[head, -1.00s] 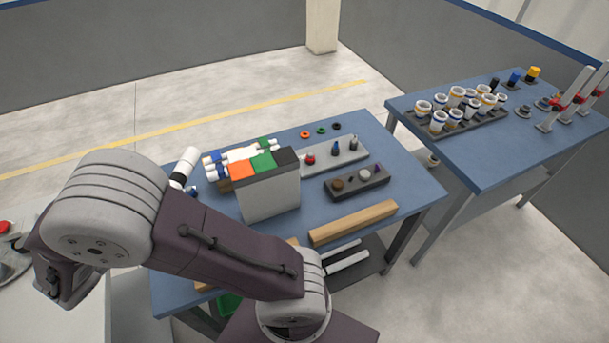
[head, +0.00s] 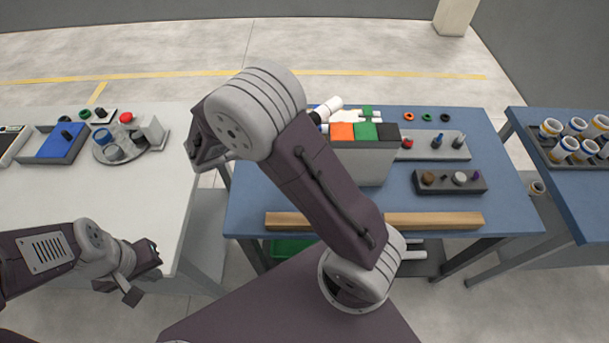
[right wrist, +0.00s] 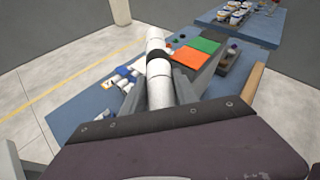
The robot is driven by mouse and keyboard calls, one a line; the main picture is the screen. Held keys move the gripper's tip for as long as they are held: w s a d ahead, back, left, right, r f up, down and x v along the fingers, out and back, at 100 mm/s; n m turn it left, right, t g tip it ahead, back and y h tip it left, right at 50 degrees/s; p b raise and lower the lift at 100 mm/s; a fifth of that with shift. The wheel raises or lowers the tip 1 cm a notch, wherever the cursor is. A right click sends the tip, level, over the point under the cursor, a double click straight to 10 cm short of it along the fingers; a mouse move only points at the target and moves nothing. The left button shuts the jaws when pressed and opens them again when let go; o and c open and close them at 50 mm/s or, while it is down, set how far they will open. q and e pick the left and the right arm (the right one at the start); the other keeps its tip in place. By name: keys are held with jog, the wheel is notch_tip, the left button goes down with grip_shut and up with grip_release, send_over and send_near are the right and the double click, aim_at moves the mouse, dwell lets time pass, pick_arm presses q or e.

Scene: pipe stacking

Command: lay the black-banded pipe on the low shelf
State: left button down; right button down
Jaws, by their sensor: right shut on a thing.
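The black-banded pipe is a white pipe (right wrist: 160,92) with a dark band, held between the two fingers of my right gripper (right wrist: 171,88) in the right wrist view. It points away from the gripper, above the blue table. In the head view its white end (head: 331,104) shows behind my right arm, which hides the right gripper. My left gripper (head: 145,274) is at the lower left of the head view, fingers apart and empty, beside the white table. A dark low shelf (head: 432,266) shows partly under the blue table, with white pipes (head: 412,249) on it.
The blue table (head: 505,205) carries a grey box (head: 375,167) with coloured tops, small-part trays and wooden bars (head: 433,220) along its front edge. A white table (head: 150,190) stands left. A second blue table at right holds a rack of pipes (head: 574,127).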

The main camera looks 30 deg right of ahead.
notch_tip(320, 180, down, 22)
jog(key=shift+w+r+b, duration=0.1)
jog(key=shift+b, duration=0.85)
jog(key=shift+f+b, duration=0.35)
jog(key=shift+f, duration=0.05)
jog(key=c, duration=1.2)
grip_release()
jog(key=shift+s, duration=0.2)
jog(key=shift+c, duration=0.2)
